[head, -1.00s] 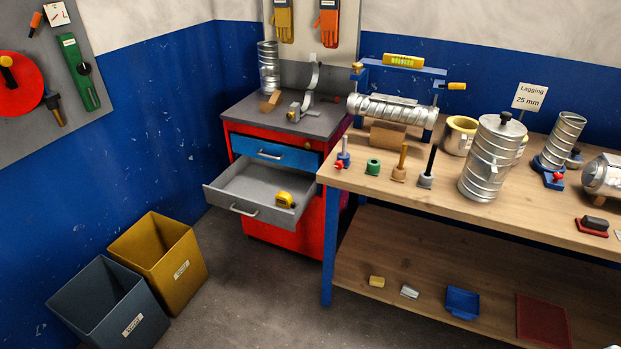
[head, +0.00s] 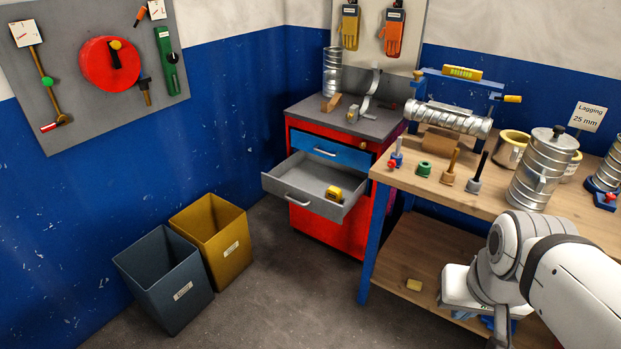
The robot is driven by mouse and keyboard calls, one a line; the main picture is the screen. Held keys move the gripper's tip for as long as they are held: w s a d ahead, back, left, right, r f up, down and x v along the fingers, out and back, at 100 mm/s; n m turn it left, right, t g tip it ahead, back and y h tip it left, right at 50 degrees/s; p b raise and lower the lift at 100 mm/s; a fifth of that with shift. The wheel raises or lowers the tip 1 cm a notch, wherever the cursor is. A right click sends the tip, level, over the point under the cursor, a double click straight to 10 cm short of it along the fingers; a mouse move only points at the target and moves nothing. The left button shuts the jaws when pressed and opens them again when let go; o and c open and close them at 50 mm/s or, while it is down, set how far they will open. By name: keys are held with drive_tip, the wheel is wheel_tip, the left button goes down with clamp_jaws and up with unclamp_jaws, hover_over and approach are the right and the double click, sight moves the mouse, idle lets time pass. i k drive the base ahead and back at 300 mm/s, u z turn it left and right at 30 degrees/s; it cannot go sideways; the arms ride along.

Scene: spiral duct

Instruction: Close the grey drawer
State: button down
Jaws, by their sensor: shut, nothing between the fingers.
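The grey drawer (head: 315,203) is pulled out of the red cabinet (head: 326,232), below a blue drawer (head: 328,151) that is shut. It has a pale bar handle (head: 298,200) on its front. A yellow tape measure (head: 333,193) lies inside it toward the right. My white arm comes in from the lower right, in front of the workbench and well apart from the drawer. I cannot see my gripper's fingers in this view.
The wooden workbench (head: 492,199), with ductwork and tools on it, stands close to the right of the drawer. A yellow bin (head: 215,238) and a grey-blue bin (head: 166,278) stand at the left. The floor (head: 293,290) before the drawer is clear.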

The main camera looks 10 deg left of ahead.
sight(304, 180)
drive_tip(key=i, duration=1)
drive_tip(key=u, duration=0.05)
